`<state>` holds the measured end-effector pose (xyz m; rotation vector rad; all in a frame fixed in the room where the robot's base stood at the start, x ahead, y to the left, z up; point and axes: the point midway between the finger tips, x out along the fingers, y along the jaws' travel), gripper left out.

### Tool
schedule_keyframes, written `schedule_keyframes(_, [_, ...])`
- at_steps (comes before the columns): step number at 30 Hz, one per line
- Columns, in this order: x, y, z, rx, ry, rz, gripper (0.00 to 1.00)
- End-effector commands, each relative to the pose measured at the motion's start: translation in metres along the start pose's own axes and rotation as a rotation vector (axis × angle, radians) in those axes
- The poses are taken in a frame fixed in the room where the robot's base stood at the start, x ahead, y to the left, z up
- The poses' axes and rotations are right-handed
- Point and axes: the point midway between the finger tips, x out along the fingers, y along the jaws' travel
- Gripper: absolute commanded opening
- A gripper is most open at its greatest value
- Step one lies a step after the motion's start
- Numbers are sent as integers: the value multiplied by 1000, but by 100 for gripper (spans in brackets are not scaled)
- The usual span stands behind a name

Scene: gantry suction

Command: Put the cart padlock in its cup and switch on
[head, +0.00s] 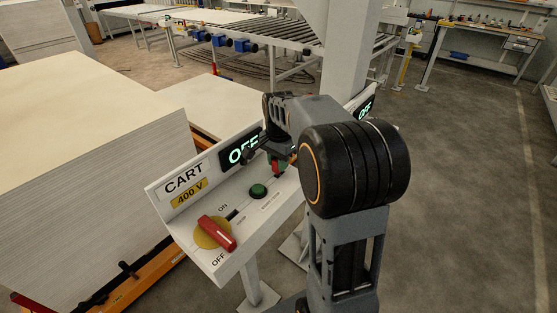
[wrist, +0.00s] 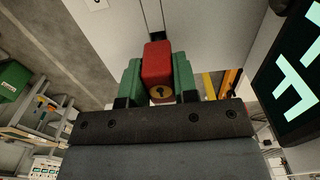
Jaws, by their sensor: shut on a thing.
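The red padlock (wrist: 158,65), with a brass keyhole face, is between the green finger pads of my gripper (wrist: 159,85) in the wrist view. My gripper is shut on it. In the head view my gripper (head: 277,164) is above the right part of the cart panel (head: 205,255), with a bit of red showing there. A round green piece (head: 258,191), possibly the cup, sits on the panel left of my gripper. The red switch handle (head: 218,232) lies on a yellow disc, its end towards the OFF mark. The cart display (head: 243,148) reads OFF.
My arm hides the right end of the cart panel. A second OFF display (head: 366,110) stands behind the arm. A large stack of pale boards (head: 95,170) is at the left. A roller conveyor (head: 280,36) is at the back. Open floor (head: 470,180) lies to the right.

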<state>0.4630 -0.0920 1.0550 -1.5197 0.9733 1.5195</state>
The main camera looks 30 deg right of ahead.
Motion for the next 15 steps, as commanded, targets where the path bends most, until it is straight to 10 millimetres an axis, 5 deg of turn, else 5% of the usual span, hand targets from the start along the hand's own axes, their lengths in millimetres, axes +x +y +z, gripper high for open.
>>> schedule_keyframes(12, [18, 0, 0, 0, 0, 0, 1])
schedule_keyframes(13, [18, 0, 0, 0, 0, 0, 28])
schedule_keyframes(15, [17, 0, 0, 0, 0, 0, 35])
